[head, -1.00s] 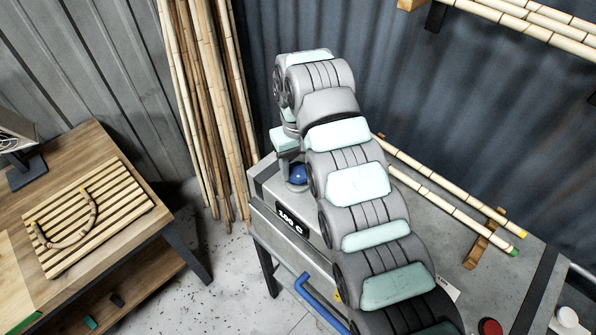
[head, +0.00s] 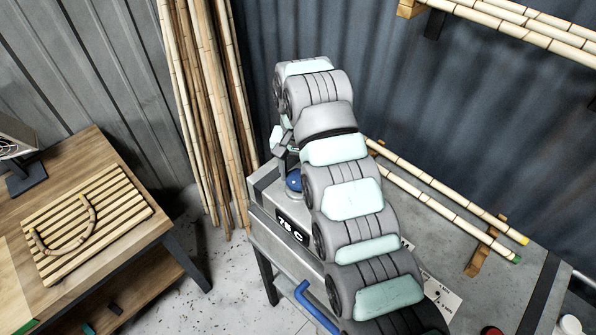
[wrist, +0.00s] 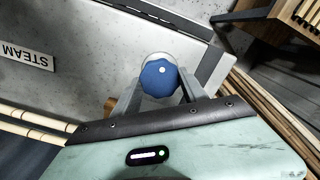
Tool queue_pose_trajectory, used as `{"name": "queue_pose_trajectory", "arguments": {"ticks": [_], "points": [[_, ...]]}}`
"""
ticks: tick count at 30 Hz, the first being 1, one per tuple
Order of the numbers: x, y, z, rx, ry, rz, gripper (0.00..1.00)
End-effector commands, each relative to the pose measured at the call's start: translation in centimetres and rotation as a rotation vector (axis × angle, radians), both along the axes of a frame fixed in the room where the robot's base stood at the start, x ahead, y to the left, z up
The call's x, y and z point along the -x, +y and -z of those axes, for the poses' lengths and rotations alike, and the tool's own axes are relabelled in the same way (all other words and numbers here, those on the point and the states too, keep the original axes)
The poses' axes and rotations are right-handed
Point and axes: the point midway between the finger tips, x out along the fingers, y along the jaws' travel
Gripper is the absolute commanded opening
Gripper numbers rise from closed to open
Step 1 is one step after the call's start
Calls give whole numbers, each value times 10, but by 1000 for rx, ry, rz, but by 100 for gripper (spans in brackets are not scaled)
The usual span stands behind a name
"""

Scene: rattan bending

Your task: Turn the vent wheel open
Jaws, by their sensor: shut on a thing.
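The vent wheel is a blue scalloped knob (head: 294,184) on the left end of the grey steam box (head: 262,203). In the wrist view the wheel (wrist: 157,78) shows a pale dot near its middle and a pale round base behind it. My gripper (wrist: 156,84) is shut on the wheel, with one grey finger on each side. In the head view my gripper (head: 284,160) is at the wheel and partly hides it. A display (head: 292,228) on the front of the box reads about 75 C.
Two bamboo poles (head: 440,193) lie on a wooden rest behind my arm. Tall poles (head: 207,110) lean on the wall. A wooden table (head: 60,190) with a slatted rack stands at left.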

Motion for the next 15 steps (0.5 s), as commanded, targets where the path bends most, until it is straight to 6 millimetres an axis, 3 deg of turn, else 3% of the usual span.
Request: {"name": "queue_pose_trajectory", "arguments": {"ticks": [13, 14, 15], "points": [[0, 0, 1, 0, -1, 10, 10], [0, 0, 1, 0, -1, 10, 52], [0, 0, 1, 0, -2, 10, 55]]}}
